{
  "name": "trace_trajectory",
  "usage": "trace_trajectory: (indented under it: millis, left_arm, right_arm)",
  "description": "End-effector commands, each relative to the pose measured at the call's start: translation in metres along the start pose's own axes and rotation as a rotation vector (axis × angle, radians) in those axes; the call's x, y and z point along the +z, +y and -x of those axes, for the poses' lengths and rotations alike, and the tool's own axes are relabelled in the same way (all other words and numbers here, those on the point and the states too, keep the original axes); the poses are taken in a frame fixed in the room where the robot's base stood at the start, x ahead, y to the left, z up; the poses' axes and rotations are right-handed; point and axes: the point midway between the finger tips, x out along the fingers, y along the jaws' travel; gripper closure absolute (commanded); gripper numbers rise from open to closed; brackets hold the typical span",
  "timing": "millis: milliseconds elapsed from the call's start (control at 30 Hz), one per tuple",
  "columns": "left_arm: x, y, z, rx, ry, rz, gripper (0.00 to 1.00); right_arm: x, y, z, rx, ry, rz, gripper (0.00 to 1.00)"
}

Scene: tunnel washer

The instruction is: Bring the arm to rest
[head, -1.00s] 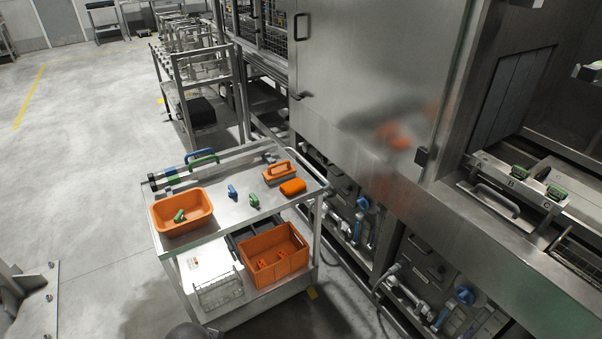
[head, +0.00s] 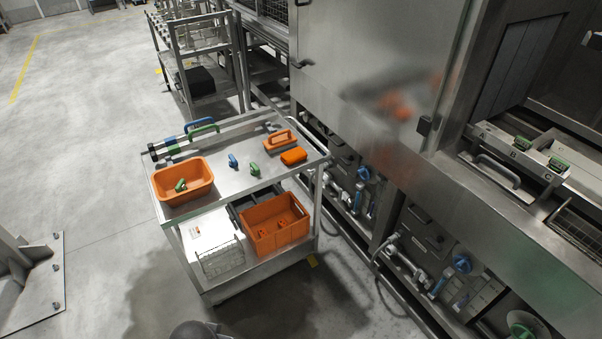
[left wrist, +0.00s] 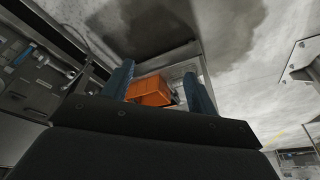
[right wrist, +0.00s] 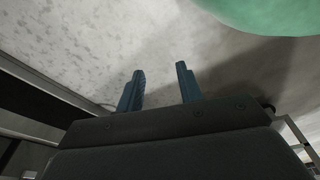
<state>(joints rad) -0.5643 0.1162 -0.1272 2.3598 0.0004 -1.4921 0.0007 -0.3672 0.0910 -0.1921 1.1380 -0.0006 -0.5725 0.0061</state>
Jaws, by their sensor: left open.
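My left gripper (left wrist: 160,88) shows in the left wrist view with its two blue fingers apart and nothing between them at the tips. An orange crate lies beyond it in that view, well away from the fingers. My right gripper (right wrist: 158,82) shows in the right wrist view with its fingers apart and empty, above bare grey floor. A green rounded surface (right wrist: 270,12) crosses the top of that view. Neither gripper shows in the head view.
A steel cart (head: 222,200) holds an orange bowl (head: 165,194), small blue and green pieces, and an orange crate (head: 276,232) below. The washer (head: 380,60) stands right, with green pieces (head: 523,143) on its labelled ledge.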

Motion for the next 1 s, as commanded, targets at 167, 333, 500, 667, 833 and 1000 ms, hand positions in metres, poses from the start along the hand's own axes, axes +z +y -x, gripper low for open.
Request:
trace_trajectory:
  millis: [167, 333, 500, 667, 833, 1000]
  left_arm:
    - [0.007, 0.004, -0.050, 0.006, -0.016, -0.001, 0.42]
    - [0.022, 0.009, -0.116, 0.013, -0.037, -0.003, 0.42]
    - [0.057, 0.018, -0.212, 0.022, -0.068, -0.006, 0.42]
    - [0.102, 0.026, -0.296, 0.031, -0.093, -0.009, 0.42]
    - [0.155, 0.035, -0.366, 0.039, -0.118, -0.012, 0.42]
    - [0.190, 0.039, -0.403, 0.043, -0.131, -0.014, 0.42]
  right_arm:
    - [-0.010, -0.004, 0.004, -0.004, 0.008, -0.003, 0.64]
    - [-0.012, -0.007, 0.007, -0.007, -0.001, -0.006, 0.64]
    - [-0.014, -0.012, 0.019, -0.013, -0.014, -0.009, 0.64]
    - [-0.023, -0.014, 0.028, -0.017, -0.018, -0.012, 0.64]
    - [-0.031, -0.016, 0.037, -0.020, -0.024, -0.015, 0.64]
    - [-0.035, -0.017, 0.044, -0.022, -0.027, -0.017, 0.64]
